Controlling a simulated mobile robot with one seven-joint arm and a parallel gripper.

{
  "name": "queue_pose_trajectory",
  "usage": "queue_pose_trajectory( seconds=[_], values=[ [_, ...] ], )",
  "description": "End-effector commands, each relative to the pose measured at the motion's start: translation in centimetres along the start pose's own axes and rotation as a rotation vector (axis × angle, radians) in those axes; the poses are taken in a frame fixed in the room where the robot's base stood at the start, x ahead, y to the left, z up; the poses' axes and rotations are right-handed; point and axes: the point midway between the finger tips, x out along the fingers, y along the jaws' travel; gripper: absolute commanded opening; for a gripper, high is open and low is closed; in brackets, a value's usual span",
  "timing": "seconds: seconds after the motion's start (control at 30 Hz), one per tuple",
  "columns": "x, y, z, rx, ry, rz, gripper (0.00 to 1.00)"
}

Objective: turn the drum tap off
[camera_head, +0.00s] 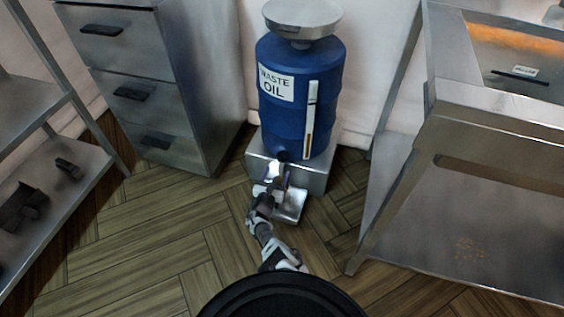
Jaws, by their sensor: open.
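The blue waste oil drum (278,115) stands upright on a low metal stand (314,176) against the back wall. It has a label, a level gauge (310,118) on its front and a steel funnel-like top. The drum tap (283,156) is low on the drum's front, small and dark. My gripper (277,182) is open just below and in front of the tap. My gripper and wrist partly cover the tap area, so I cannot tell whether the fingers touch the handle or how the handle is turned.
A metal drip tray (291,206) sits low in front of the stand. A drawer cabinet (150,90) stands left, beside a shelf (75,165) holding dark items. A steel table (480,130) with a lower shelf stands right. Wood floor is clear at front left.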

Motion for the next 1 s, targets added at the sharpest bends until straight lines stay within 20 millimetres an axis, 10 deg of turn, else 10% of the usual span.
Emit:
queue_pose_trajectory(
  seconds=[0.5,1.0],
  values=[
    [8.1,0.1,-0.3,0.003,0.000,0.000,0.65],
    [8.9,0.1,0.0,0.003,0.002,0.001,0.60]
  ],
)
